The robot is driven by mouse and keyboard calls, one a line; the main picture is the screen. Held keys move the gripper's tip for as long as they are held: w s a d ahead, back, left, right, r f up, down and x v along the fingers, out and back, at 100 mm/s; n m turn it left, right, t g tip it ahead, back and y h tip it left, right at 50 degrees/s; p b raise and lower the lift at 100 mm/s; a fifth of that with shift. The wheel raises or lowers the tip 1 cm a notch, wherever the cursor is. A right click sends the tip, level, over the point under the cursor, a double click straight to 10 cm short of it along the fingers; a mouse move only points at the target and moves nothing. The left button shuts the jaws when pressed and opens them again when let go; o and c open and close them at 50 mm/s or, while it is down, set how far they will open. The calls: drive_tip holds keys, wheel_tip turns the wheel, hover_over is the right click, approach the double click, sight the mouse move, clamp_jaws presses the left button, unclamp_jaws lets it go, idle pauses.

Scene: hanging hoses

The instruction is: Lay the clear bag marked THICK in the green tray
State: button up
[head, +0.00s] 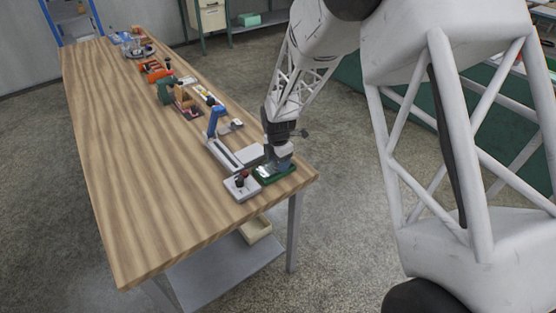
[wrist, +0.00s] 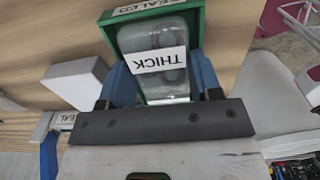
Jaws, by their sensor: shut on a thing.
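The clear bag (wrist: 160,80) carries a white label reading THICK and has dark contents. In the wrist view it lies within the outline of the green tray (wrist: 108,30), whose far edge bears a label partly reading SEALED. My gripper (wrist: 165,88) has its blue fingers on both sides of the bag's near part, shut on it. In the head view my gripper (head: 278,163) points down over the green tray (head: 261,180) at the table's near right corner. I cannot tell whether the bag touches the tray floor.
A white block with a dark knob (head: 241,187) stands just left of the tray. A grey device with a blue upright handle (head: 216,122) is behind it. Several tools and boxes line the right table edge farther back. The left side of the wooden table (head: 130,160) is clear.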

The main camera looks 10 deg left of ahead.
drive_tip(key=shift+f, duration=0.2)
drive_tip(key=shift+f, duration=0.25)
drive_tip(key=o, duration=0.9)
drive_tip(key=shift+s+f, duration=0.1)
drive_tip(key=shift+f, duration=0.05)
drive_tip(key=shift+o, duration=0.4)
drive_tip(key=shift+s+d+f, duration=0.1)
drive_tip(key=shift+d+f, duration=0.05)
drive_tip(key=shift+s+d+f, duration=0.1)
drive_tip(key=shift+r, duration=0.55)
drive_tip(key=shift+c, duration=0.5)
drive_tip(key=shift+o, duration=0.5)
wheel_tip(320, 180, up, 13)
drive_tip(key=shift+w+a, duration=0.25)
drive_tip(key=shift+w, duration=0.05)
